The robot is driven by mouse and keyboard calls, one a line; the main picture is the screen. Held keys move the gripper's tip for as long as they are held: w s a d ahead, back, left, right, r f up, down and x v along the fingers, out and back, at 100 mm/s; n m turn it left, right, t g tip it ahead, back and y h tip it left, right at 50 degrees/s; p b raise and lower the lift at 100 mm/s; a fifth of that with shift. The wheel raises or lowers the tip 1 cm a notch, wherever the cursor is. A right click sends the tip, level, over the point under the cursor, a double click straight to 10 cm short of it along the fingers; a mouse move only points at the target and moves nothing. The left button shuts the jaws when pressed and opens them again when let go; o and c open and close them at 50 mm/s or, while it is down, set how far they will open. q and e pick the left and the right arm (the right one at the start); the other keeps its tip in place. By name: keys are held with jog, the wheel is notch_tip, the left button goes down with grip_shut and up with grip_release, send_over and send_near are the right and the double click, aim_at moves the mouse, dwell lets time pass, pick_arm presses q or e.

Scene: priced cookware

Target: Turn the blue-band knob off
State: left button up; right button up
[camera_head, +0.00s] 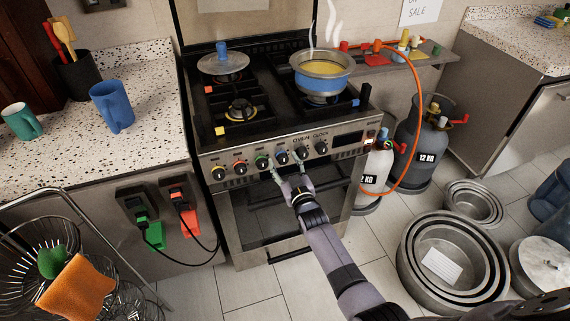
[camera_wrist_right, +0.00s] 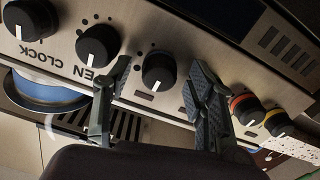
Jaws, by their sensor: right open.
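The stove's front panel carries a row of black knobs. The blue-band knob (camera_head: 282,158) is right of the green-band knob (camera_head: 262,162) in the head view. My right gripper (camera_head: 288,170) is open at the panel, its fingers spread below and around the blue-band knob. The left gripper is not in view.
A steaming blue-banded pot (camera_head: 322,76) stands on the right burner. The red-band knob (camera_wrist_right: 246,108) and yellow-band knob (camera_wrist_right: 279,122) sit beyond one finger. An orange hose (camera_head: 418,100) and gas cylinders (camera_head: 422,145) stand right of the stove; metal pans (camera_head: 408,277) lie on the floor.

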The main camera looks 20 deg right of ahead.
jog(key=s, duration=1.2)
jog(key=shift+d, duration=0.2)
jog(key=s+f+g, duration=0.3)
jog(key=s+f, duration=0.2)
jog(key=f, duration=0.4)
jog(key=s+a+f+g, duration=0.1)
jog(key=s+f+g, duration=0.1)
jog(key=s+f, duration=0.5)
jog(key=s+f+g, duration=0.3)
jog(key=f, duration=0.9)
jog(key=s+d+f+g, duration=0.1)
jog(key=s+f+g, duration=0.2)
jog(key=s, duration=0.8)
jog(key=s+d+f+g, duration=0.2)
jog(key=s+f, duration=0.5)
jog(key=s, duration=0.4)
jog(key=s+d+f+g, duration=0.1)
jog(key=s+f+g, duration=0.3)
jog(key=s, duration=0.8)
notch_tip(320, 180, down, 2)
jog(key=shift+d+h, duration=0.15)
jog(key=shift+h, duration=0.15)
